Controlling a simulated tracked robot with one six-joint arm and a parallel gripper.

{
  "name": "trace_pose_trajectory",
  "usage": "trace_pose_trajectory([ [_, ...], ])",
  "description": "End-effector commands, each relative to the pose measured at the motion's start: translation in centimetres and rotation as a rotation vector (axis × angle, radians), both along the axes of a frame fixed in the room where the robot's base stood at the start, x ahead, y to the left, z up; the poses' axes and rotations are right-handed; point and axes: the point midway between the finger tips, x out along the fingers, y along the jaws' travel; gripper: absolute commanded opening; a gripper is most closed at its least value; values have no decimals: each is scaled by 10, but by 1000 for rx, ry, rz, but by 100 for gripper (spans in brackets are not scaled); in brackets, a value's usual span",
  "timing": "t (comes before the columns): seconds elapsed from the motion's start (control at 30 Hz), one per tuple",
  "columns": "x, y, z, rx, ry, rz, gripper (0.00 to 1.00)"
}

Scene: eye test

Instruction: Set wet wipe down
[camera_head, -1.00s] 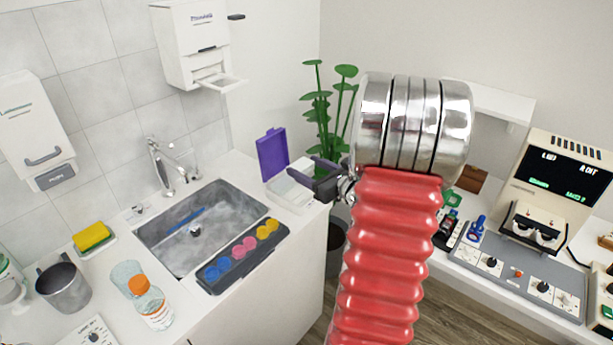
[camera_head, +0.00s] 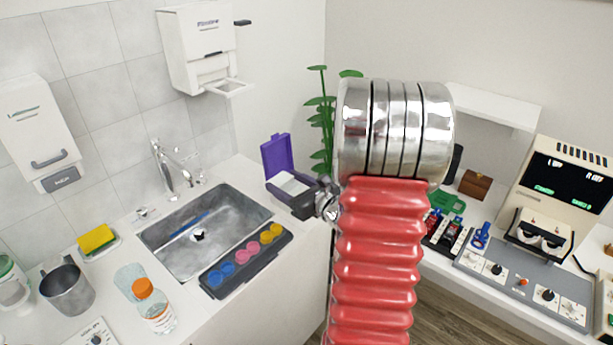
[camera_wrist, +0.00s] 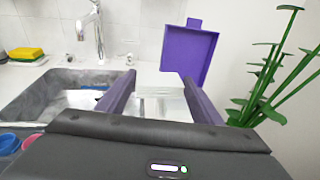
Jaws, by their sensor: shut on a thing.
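The wet wipe box is a white tub (camera_head: 288,184) with a purple lid (camera_head: 277,154) standing open. It is at the right end of the sink counter in the head view. I cannot tell whether its base touches the counter. My gripper (camera_head: 307,194) is at the box's right side, partly hidden by my arm. In the wrist view my gripper's two purple fingers (camera_wrist: 160,84) are on either side of the white tub (camera_wrist: 160,80), shut on it. The lid (camera_wrist: 192,50) rises behind, at the right. The tub's lower part is hidden.
Left of the box are the sink (camera_head: 185,262) and a dark tray (camera_head: 245,262) of coloured discs. A bottle with an orange cap (camera_head: 153,305) and a metal mug (camera_head: 67,290) stand at the front left. A plant (camera_head: 322,120) is behind; instruments (camera_head: 525,275) fill the right bench.

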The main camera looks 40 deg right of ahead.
Motion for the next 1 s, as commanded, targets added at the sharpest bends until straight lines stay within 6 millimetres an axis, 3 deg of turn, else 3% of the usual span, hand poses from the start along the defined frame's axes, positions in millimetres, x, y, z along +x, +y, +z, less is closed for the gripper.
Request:
trace_pose_trajectory([
  [0.03,8,20,-4,4,1,24,39],
  [0.3,40,114,-18,2,3,140,39],
  [0.6,60,218,-29,0,5,292,39],
  [0.8,64,260,-32,-1,4,361,39],
  [1.0,65,266,-32,-1,4,372,39],
])
